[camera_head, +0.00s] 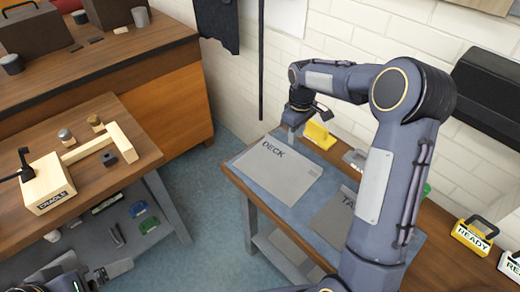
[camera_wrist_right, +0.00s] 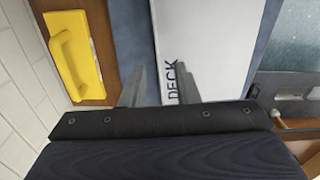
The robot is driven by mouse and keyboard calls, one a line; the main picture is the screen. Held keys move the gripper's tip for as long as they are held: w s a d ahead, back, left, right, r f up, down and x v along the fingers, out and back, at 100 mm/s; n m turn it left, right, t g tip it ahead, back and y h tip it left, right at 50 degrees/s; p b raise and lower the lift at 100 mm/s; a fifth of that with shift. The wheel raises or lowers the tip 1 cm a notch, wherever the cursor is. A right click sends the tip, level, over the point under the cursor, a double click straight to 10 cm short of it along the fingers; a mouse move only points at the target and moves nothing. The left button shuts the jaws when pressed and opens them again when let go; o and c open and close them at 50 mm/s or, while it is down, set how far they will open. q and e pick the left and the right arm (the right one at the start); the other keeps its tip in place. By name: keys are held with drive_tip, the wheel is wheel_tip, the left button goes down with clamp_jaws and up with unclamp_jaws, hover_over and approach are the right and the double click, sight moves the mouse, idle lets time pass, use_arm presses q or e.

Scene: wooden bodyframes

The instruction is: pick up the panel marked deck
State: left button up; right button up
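The panel marked DECK (camera_head: 278,172) is a flat light grey sheet lying on the blue-grey mat of the right table. It also fills the middle of the right wrist view (camera_wrist_right: 210,45). My right gripper (camera_head: 292,132) points down at the panel's far left corner, near the lettering. In the right wrist view its two fingers (camera_wrist_right: 164,80) are apart, with the panel's lettered edge between or just below them; I cannot tell whether they touch it. My left gripper (camera_head: 118,268) seems to show partly at the bottom left, and its finger state is unclear.
A second panel marked "TA..." (camera_head: 335,218) lies to the right, partly hidden by my right arm. A yellow handled block (camera_head: 319,135) stands behind the mat. A yellow READY sign (camera_head: 470,236) is at the right. The left table holds a wooden cradle (camera_head: 47,186).

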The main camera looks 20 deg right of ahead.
sight(277, 167)
drive_tip(key=shift+w+f, duration=0.3)
drive_tip(key=shift+w, duration=0.15)
wheel_tip(277, 167, down, 2)
drive_tip(key=shift+s+f, duration=0.1)
drive_tip(key=shift+f, duration=0.15)
drive_tip(key=f+p, duration=0.1)
drive_tip(key=f, duration=0.4)
drive_tip(key=shift+w, duration=0.2)
clamp_jaws()
